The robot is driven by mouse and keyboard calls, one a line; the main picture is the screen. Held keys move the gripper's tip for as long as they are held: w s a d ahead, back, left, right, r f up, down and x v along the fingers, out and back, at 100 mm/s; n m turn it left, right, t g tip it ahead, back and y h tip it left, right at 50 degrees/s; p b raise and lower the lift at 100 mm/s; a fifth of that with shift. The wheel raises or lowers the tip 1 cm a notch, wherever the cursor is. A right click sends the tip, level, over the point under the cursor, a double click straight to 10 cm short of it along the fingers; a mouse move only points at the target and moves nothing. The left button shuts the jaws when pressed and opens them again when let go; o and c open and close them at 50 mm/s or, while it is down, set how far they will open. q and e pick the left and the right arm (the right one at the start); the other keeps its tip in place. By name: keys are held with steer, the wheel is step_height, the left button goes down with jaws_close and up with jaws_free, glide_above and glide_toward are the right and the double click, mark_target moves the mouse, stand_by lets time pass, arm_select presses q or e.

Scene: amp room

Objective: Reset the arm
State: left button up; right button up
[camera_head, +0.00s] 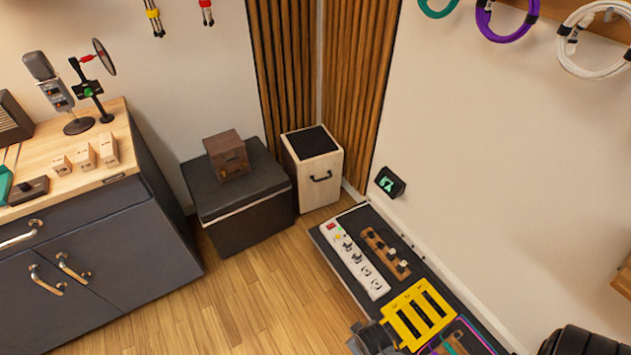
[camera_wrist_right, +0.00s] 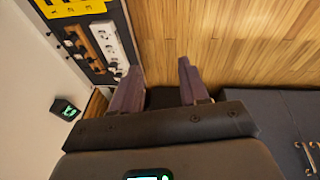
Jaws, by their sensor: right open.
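My right gripper (camera_wrist_right: 158,68) shows in the right wrist view. Its two purple-grey fingers stand apart with nothing between them, and wooden floor shows behind the gap. In the head view, a dark mechanical part (camera_head: 373,338), which may belong to my right arm, shows at the bottom edge beside the yellow slotted plate (camera_head: 418,314). My left gripper is in neither view.
A low dark board (camera_head: 332,252) with a white power strip (camera_head: 354,259) and a brown knobbed strip (camera_head: 386,254) lies along the right wall. A wooden-topped cabinet (camera_head: 90,240) stands left. A black box (camera_head: 240,222) and speaker-like box (camera_head: 313,170) stand behind. Middle floor is clear.

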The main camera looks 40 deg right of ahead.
steer(key=w+a+r+n+t+y, duration=0.1)
steer(key=w+a+r, duration=0.15)
steer(key=r, duration=0.65)
steer(key=w+a+r+n+t+y, duration=0.1)
steer(key=a+r, duration=0.2)
steer(key=r, duration=0.5)
arm_select(q)
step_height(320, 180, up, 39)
steer(key=p, duration=3.8)
arm_select(e)
step_height(320, 180, up, 42)
steer(key=s+a+n+g, duration=0.1)
steer(key=s, duration=0.1)
steer(key=shift+s+f, duration=0.2)
